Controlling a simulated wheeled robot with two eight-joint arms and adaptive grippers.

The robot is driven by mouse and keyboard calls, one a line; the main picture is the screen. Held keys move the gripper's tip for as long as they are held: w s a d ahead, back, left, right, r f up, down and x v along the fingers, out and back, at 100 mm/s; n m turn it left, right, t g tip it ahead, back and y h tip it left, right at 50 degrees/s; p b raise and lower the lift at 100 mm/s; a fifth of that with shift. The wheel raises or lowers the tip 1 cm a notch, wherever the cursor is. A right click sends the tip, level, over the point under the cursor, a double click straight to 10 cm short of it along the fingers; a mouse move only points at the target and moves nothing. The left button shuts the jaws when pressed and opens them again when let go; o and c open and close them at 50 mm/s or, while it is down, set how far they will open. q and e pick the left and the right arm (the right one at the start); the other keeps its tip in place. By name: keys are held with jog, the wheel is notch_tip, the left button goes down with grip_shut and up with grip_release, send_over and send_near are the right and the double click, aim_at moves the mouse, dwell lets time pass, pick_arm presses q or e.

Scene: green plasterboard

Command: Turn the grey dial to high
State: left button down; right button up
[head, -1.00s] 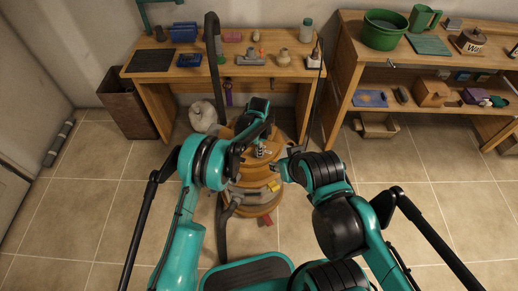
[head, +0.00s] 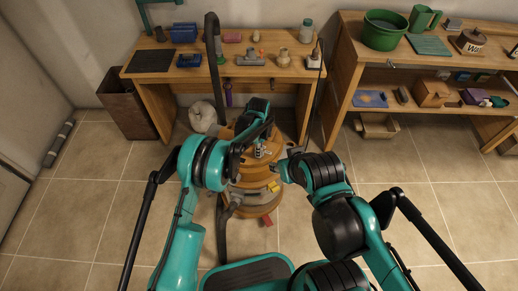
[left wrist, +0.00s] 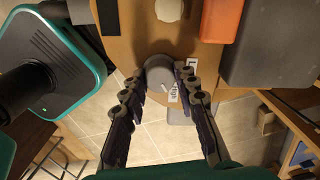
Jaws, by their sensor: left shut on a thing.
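The grey dial (left wrist: 158,76) is a round knob on the tan top of an orange-brown drum-shaped machine (head: 255,197). In the left wrist view it sits between the fingertips of my left gripper (left wrist: 160,80), which is shut on it. White labels (left wrist: 173,94) with dark marks lie beside the dial; I cannot read its setting clearly. In the head view my left gripper (head: 262,151) is over the machine's top, and the dial is too small to tell. My right gripper (head: 284,170) is at the machine's right side, its fingers too small and dark to read.
A cream knob (left wrist: 169,9) and an orange block (left wrist: 221,18) stand on the machine's top. A wooden workbench (head: 185,74) with tools is behind, and a shelf bench (head: 345,75) stands to the right. A black hose (head: 214,70) rises behind the machine.

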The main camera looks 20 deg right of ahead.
pick_arm(q)
jog(key=c, duration=1.2)
grip_release()
jog(key=shift+o, duration=0.2)
jog(key=shift+r, duration=0.1)
notch_tip(320, 180, up, 12)
